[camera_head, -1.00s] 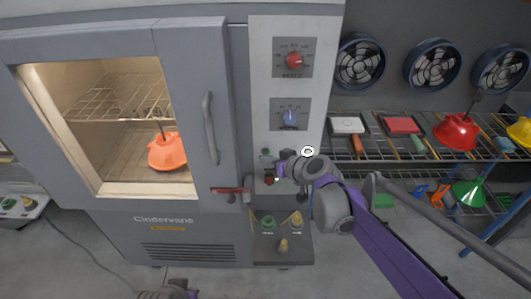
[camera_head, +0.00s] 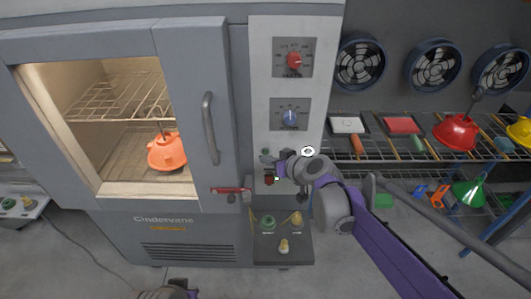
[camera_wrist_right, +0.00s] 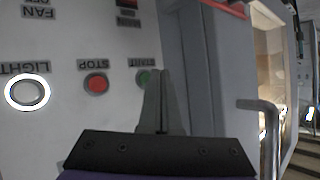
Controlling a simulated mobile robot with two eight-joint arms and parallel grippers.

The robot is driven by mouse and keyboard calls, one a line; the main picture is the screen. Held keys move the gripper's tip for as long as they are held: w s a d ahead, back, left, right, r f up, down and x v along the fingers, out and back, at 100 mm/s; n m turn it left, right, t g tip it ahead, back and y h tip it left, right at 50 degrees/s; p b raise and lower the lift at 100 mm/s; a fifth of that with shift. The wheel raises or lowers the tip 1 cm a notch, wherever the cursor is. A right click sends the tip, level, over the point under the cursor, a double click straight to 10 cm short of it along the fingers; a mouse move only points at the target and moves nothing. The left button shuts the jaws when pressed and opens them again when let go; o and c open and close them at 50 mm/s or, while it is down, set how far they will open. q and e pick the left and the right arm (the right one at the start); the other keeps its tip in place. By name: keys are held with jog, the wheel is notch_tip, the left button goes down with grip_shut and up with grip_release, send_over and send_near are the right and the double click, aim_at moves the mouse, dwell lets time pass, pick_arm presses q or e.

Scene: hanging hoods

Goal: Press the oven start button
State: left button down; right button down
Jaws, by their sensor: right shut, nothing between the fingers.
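The oven (camera_head: 120,225) stands at left with its control panel (camera_head: 262,80) on the right side. In the right wrist view the panel is upside down. The green START button (camera_wrist_right: 143,75) is partly hidden behind my right gripper (camera_wrist_right: 159,72), whose fingers are shut and empty. The red STOP button (camera_wrist_right: 96,83) is beside it. In the head view my right gripper (camera_head: 266,158) points left at the panel, just below the small green button (camera_head: 264,151). I cannot tell whether the fingertips touch it.
A light button with a white ring (camera_wrist_right: 28,93) is on the panel. Two dials (camera_head: 294,60) are above. The oven door (camera_head: 190,110) has a handle; an orange hood (camera_head: 166,152) hangs inside. Racks with hoods and tools stand at right. Part of my left arm shows at the bottom edge.

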jog(key=shift+w, duration=0.1)
dwell(0.4)
jog(key=shift+w, duration=0.35)
jog(key=shift+w, duration=0.35)
dwell(0.6)
jog(key=shift+s, duration=0.1)
jog(key=shift+s+p, duration=0.3)
jog(key=shift+s, duration=0.4)
jog(key=s, duration=0.5)
dwell(0.3)
dwell(0.7)
